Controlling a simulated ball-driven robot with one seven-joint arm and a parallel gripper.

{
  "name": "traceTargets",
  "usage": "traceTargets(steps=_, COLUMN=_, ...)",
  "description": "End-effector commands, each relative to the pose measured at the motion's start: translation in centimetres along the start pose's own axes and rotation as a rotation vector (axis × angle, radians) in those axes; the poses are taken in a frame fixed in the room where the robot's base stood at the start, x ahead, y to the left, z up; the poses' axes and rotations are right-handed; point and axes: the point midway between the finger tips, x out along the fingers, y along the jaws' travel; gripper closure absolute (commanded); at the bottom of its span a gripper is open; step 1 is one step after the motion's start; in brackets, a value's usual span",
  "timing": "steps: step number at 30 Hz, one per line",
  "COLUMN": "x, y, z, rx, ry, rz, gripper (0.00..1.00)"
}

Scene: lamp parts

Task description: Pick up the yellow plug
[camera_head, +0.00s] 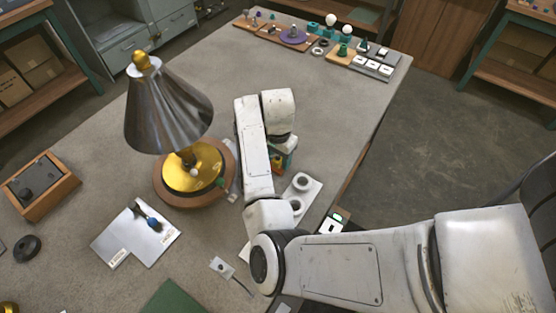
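I cannot clearly make out the yellow plug. A small orange-yellow patch (287,161) shows below the end of my arm, beside a teal part (291,149); it is too small and too covered to name. My gripper (280,158) points down there, mostly hidden behind my own arm links. I cannot see its fingers well enough to tell whether they are open or shut, or hold anything. Another yellow piece (9,308) is cut off at the bottom left corner.
A lamp with a metal shade (168,110), yellow top knob (143,60) and gold base (187,178) stands left of my arm. A white two-ring holder (301,188) lies right of it. A wooden box (40,187) is far left. Part trays (312,38) line the back edge.

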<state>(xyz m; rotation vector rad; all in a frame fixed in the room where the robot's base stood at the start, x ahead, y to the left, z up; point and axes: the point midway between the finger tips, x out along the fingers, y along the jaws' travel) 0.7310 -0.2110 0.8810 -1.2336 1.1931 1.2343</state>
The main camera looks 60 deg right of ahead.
Motion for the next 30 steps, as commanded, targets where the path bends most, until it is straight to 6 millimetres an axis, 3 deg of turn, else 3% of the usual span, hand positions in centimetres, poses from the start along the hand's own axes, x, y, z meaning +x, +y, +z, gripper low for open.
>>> traceTargets(steps=2, x=-0.02, y=-0.01, z=0.00, rx=0.000, ry=0.000, rz=0.000, gripper=0.57)
traceTargets(steps=15, x=0.00, y=0.00, z=0.00, rx=0.000, ry=-0.001, rz=0.000, gripper=0.99)
traceTargets(steps=30, x=-0.94, y=-0.03, z=-0.04, rx=0.000, ry=0.000, rz=-0.001, gripper=1.00)
